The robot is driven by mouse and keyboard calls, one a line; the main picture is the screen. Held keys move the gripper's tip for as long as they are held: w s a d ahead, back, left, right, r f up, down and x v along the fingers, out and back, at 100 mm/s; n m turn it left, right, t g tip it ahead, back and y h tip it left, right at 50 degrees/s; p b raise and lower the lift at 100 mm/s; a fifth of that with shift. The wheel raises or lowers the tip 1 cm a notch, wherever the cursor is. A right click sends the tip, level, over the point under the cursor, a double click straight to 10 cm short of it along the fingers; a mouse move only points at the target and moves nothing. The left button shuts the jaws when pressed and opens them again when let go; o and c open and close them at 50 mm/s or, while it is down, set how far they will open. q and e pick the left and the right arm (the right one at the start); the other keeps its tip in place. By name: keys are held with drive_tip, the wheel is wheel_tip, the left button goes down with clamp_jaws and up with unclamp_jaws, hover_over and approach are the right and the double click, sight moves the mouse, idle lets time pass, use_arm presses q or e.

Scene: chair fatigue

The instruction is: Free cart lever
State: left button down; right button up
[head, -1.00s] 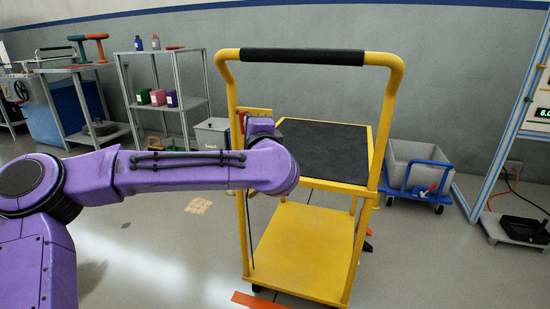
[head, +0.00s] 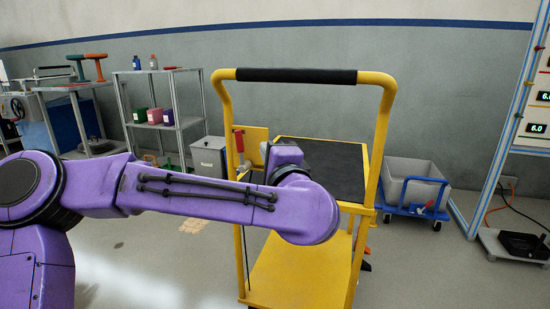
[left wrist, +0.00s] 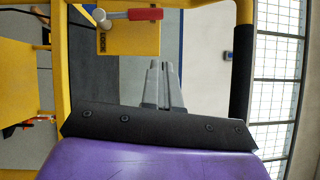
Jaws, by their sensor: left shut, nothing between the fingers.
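The yellow cart (head: 228,200) stands upright ahead. Its lever (head: 239,141) has a red grip and is mounted at a yellow plate (head: 256,140) by the left upright. In the left wrist view the lever's red grip (left wrist: 146,14) points right from a grey pivot, across the plate (left wrist: 132,40). My left gripper (left wrist: 160,64) is shut and empty, its grey fingertips just below the plate in that view and apart from the lever. In the head view my purple wrist largely hides the gripper, which is right of the lever. My right gripper is not in view.
A grey bin on a blue dolly (head: 418,185) stands right of the cart. A shelf (head: 165,125) with small boxes and bottles is at the left back. A blue-framed panel (head: 520,110) stands at the right.

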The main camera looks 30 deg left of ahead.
use_arm(q)
drive_tip(key=shift+v, duration=1.9)
drive_tip(key=shift+r, duration=0.2)
